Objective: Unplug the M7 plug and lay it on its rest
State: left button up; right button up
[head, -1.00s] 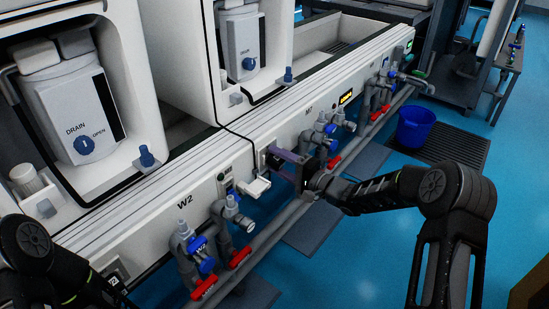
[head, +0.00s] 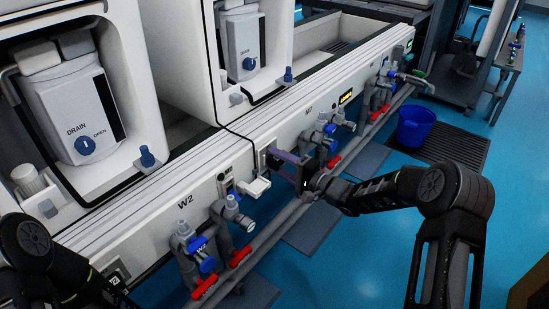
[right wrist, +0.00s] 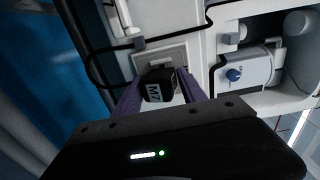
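The M7 plug (right wrist: 157,91), a dark block with a white M7 label, sits at the pale socket plate (right wrist: 168,58) in the right wrist view. My right gripper (right wrist: 163,85) has its purple fingers on both sides of the plug, with a narrow light gap seen at the right finger. In the head view my right gripper (head: 284,156) reaches the socket plate (head: 264,157) on the white panel and hides the plug. A small white ledge (head: 257,187), possibly the rest, juts out just below and looks empty. My left gripper is out of view.
Grey pipes with blue and red valves (head: 205,287) run along the panel front, left and right of the socket. A black cable (head: 238,133) hangs over the panel top towards the socket. A blue bucket (head: 415,126) stands on the floor at right.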

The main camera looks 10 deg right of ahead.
aim_at(282, 164)
jog(key=shift+a, duration=0.25)
grip_shut()
jog(key=shift+s+d+r, duration=0.1)
dwell(0.3)
jog(key=shift+s+d+p, duration=0.25)
jog(key=shift+p, duration=0.05)
jog(key=shift+p+v, duration=1.05)
jog(key=shift+v, duration=1.55)
jog(key=shift+d, duration=0.1)
